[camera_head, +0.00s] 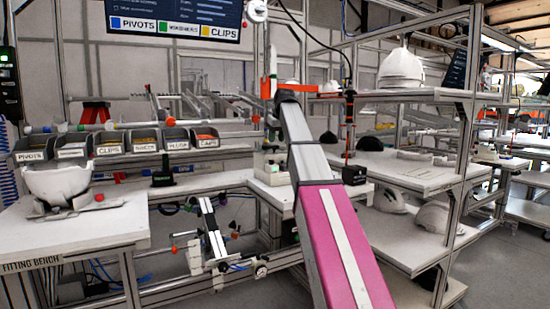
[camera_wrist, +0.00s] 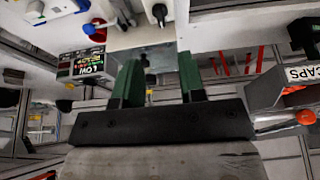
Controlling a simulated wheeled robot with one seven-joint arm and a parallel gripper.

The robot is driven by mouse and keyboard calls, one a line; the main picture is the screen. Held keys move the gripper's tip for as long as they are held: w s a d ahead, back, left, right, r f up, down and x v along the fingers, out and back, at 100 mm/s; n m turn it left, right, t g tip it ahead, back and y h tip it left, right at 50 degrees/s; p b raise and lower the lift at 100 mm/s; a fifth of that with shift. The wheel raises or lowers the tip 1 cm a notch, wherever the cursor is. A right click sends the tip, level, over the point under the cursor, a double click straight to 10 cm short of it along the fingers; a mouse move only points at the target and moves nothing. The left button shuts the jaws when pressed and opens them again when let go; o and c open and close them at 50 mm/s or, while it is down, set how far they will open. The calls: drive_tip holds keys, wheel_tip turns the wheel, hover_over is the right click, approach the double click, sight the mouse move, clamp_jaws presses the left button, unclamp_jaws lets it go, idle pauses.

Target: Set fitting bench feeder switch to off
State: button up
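My gripper (camera_wrist: 157,62) shows in the wrist view with two green fingers held apart. It is open, with no object clearly held. A metal plate (camera_wrist: 152,50) with a small dark fitting lies beyond and between the fingertips. I cannot tell whether this fitting is the feeder switch, whether the fingers touch it, or its setting. Left of the fingers is a small box with a lit red and green display (camera_wrist: 88,65). The fitting bench (camera_head: 75,235) is at left in the head view.
A white helmet shell (camera_head: 60,182) sits in a fixture on the bench. Labelled bins (camera_head: 110,143) line its back; a CAPS bin (camera_wrist: 285,82) is right of my gripper. A shelf rack (camera_head: 400,178) with helmet shells stands at right. My arm crosses the middle of the head view.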

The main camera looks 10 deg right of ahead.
sight(272, 162)
drive_tip(key=x, duration=1)
drive_tip(key=shift+f, duration=0.15)
clamp_jaws()
